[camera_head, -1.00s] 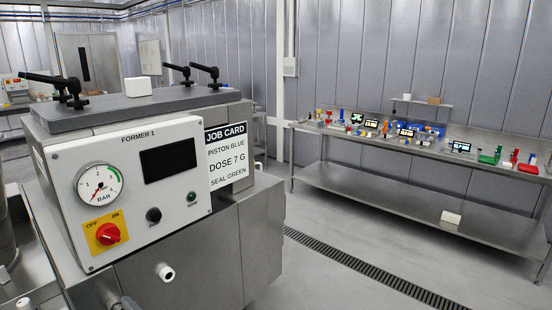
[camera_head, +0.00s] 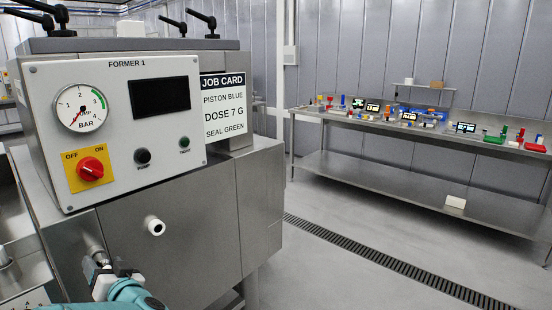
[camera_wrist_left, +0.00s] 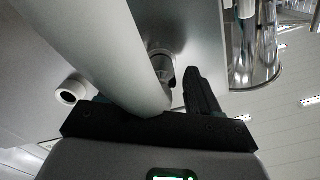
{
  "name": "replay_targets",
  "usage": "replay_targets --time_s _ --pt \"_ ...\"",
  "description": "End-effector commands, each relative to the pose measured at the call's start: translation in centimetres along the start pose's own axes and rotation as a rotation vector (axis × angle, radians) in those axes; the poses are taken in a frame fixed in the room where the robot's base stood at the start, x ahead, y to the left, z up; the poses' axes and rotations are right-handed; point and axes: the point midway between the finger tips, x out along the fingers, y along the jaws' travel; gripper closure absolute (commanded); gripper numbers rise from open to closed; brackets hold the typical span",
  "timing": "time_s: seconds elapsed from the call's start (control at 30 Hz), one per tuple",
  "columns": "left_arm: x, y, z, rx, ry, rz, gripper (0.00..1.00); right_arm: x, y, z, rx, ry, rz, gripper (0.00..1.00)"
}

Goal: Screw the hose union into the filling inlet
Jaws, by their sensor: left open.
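A white round stub with a dark bore (camera_head: 154,226) sticks out of the front of the steel former; it also shows in the left wrist view (camera_wrist_left: 69,92). I cannot tell whether it is the filling inlet. My left gripper (camera_head: 100,262) is low in front of the former, left of this stub. In the left wrist view its jaws are open, with one dark finger (camera_wrist_left: 203,92) to the right. A thick pale tube (camera_wrist_left: 95,45) crosses in front of the other finger and hides it. A grey round fitting (camera_wrist_left: 163,66) shows beyond the tube. My right gripper is out of view.
The control panel (camera_head: 118,130) carries a gauge and a red switch. A job card (camera_head: 223,105) hangs beside it. A steel bench (camera_head: 400,127) with several coloured parts stands at the right. The floor between, with a drain grate (camera_head: 380,260), is clear. A shiny steel cylinder (camera_wrist_left: 254,45) is upper right.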

Motion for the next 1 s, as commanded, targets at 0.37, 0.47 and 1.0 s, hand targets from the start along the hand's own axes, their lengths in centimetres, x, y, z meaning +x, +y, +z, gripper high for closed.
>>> replay_targets --time_s 0.37,0.47,1.0 --pt "0.0 0.5 0.9 -0.466 0.003 -0.002 0.37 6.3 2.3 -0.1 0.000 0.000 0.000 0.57" --pt "0.0 0.6 0.9 -0.676 0.003 -0.001 0.37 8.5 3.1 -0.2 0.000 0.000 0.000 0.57" --pt "0.0 -0.1 -0.1 -1.087 -0.001 -0.001 0.37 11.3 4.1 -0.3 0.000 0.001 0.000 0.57"
